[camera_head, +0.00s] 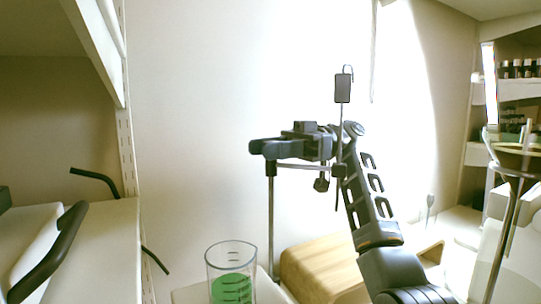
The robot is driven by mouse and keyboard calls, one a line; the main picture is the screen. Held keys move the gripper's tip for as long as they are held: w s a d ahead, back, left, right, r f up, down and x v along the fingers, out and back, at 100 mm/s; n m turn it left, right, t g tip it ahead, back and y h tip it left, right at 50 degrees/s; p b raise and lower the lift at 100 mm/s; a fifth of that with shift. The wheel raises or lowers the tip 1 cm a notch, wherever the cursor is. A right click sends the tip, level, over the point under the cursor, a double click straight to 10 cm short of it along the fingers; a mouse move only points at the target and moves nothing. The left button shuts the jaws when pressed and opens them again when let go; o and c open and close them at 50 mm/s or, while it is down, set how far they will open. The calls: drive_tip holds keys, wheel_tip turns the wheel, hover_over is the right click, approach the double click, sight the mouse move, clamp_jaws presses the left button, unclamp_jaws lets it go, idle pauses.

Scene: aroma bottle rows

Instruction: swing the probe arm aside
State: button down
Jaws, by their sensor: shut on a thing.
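The probe arm (297,167) is a thin pale bar, slightly bowed and nearly level. Its left end meets an upright grey post (271,225). At its right end, dark clamps hold a thin upright probe (337,195) with a black block (343,88) and a hook at its top. My gripper (264,147) reaches in from the right, its dark fingers at the top of the post, just above the bar. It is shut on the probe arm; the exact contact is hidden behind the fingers. My slotted dark forearm passes behind the probe.
A clear beaker (231,262) of green liquid stands in front of the post, lower left. A wooden block (318,268) lies behind my arm. A white shelf with black handles is at left. A glass funnel (513,170) on a metal stand is at right.

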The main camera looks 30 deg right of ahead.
drive_tip(key=shift+f+n+g, duration=0.1)
drive_tip(key=shift+n+g, duration=0.5)
drive_tip(key=shift+g, duration=0.5)
drive_tip(key=shift+a, duration=0.1)
drive_tip(key=c, duration=0.7)
unclamp_jaws()
drive_tip(key=shift+c, duration=0.2)
drive_tip(key=shift+t, duration=0.5)
